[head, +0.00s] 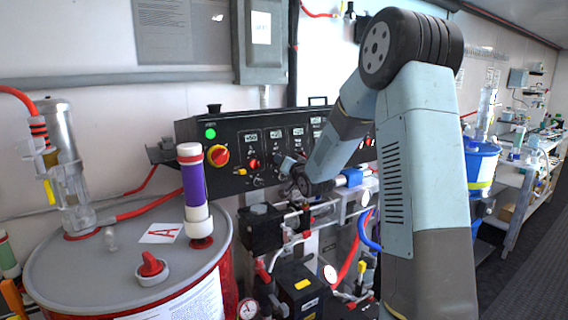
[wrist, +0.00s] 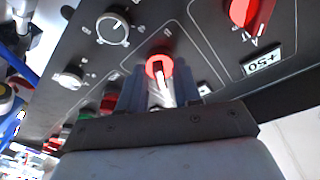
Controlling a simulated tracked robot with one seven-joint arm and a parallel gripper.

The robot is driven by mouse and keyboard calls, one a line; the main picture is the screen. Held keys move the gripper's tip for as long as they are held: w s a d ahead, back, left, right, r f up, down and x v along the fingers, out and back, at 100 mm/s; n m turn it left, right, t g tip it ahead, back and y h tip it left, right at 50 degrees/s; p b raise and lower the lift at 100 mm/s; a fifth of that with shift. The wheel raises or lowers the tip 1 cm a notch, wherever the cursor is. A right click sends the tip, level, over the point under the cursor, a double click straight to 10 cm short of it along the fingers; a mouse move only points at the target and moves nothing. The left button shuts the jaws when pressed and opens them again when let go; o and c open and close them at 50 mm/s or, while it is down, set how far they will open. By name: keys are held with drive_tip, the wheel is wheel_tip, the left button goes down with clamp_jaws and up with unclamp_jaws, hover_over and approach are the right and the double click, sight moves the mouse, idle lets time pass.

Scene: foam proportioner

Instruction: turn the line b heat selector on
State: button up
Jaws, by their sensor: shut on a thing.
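The black control panel (head: 224,170) is on the wall behind the machine in the head view. In the wrist view a red-lit selector knob (wrist: 159,67) with a pale pointer sits between the fingers of my gripper (wrist: 160,90), which is shut on it. The small lettering around this knob is too blurred to read, so I cannot confirm that it is the line B heat selector. In the head view my gripper (head: 289,167) reaches the panel face, and the arm hides the panel's middle and the held knob.
A red-yellow main switch (head: 218,155) is at the panel's left. Drum A (head: 75,268) stands at front left; hoses and valves crowd below.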

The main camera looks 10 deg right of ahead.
drive_tip(key=shift+d+f, duration=0.15)
drive_tip(key=o, duration=0.7)
drive_tip(key=shift+c, duration=0.2)
drive_tip(key=v, duration=1.3)
drive_tip(key=shift+s, duration=0.4)
